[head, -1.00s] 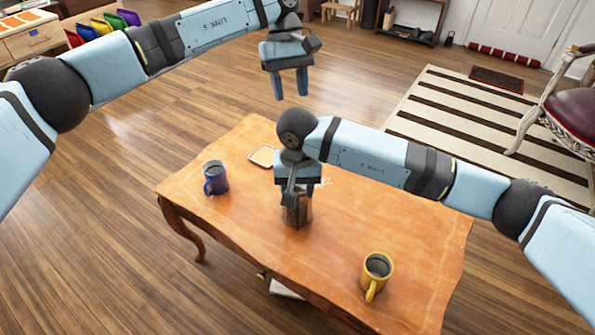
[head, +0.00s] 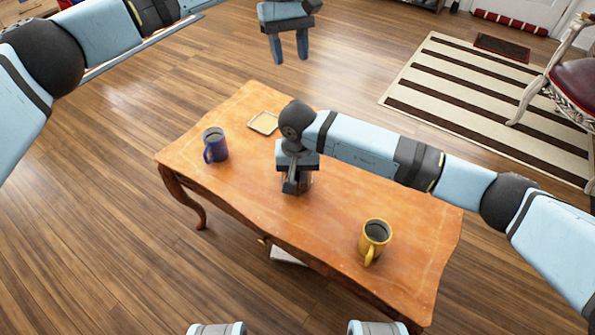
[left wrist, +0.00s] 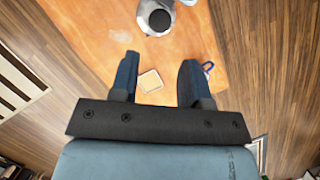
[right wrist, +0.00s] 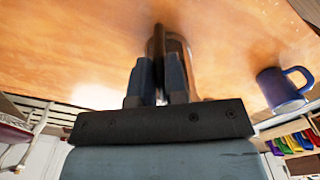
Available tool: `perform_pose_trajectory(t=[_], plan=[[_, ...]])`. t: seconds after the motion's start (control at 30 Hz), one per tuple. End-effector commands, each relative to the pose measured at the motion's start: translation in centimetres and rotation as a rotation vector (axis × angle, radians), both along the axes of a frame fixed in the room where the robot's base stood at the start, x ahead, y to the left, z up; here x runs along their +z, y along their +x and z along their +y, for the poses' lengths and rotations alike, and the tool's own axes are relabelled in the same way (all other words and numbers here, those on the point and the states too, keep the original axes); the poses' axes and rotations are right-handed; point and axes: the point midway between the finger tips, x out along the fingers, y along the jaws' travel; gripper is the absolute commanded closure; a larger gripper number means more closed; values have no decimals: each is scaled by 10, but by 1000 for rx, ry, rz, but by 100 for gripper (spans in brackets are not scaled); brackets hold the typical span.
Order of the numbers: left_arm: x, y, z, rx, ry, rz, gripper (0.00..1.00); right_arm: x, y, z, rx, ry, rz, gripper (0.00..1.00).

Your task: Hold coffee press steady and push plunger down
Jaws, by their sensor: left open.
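The coffee press (head: 309,181) stands on the wooden table (head: 240,165), mostly hidden behind my right gripper in the head view. In the right wrist view its brownish body (right wrist: 179,47) is just past the fingers, with a dark upright part, seemingly its handle, between them. My right gripper (head: 296,184) is shut on that part, at the near side of the press. My left gripper (head: 290,60) is open and empty, high up and beyond the table's far edge in the head view.
A blue mug (head: 215,146) stands left of the press and a yellow mug (head: 375,239) to the right. A small pale square tray (head: 263,122) lies near the far edge. The striped rug (head: 450,100) lies on the floor behind.

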Motion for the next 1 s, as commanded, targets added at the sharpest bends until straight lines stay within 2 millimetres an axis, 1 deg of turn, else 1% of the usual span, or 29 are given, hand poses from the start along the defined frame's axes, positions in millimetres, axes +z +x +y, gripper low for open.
perform_pose_trajectory(t=[0.17,0.2,0.27,0.3,0.37,0.4,0.6,0.7,0.87,1.0], plan=[[0,0,0,0,0,0,57,0,0,0,0,0,0,100],[0,0,0,0,0,0,62,0,0,0,0,0,0,100],[0,-1,0,-8,1,-7,76,0,0,0,0,0,0,100],[1,-2,-1,-24,3,-22,85,0,0,0,0,0,0,100],[3,-7,-3,-69,9,-63,99,0,0,0,0,0,0,100],[4,-11,-4,-111,13,-99,100,0,0,0,0,0,0,100],[12,-30,-11,-326,40,-285,100,0,0,0,0,0,0,100],[14,-35,-12,-384,47,-337,100,0,0,0,0,0,0,100],[7,-37,-13,-402,49,-351,100,0,0,0,0,0,0,100],[-6,-37,-13,-401,49,-349,100,0,0,0,0,0,0,100]])
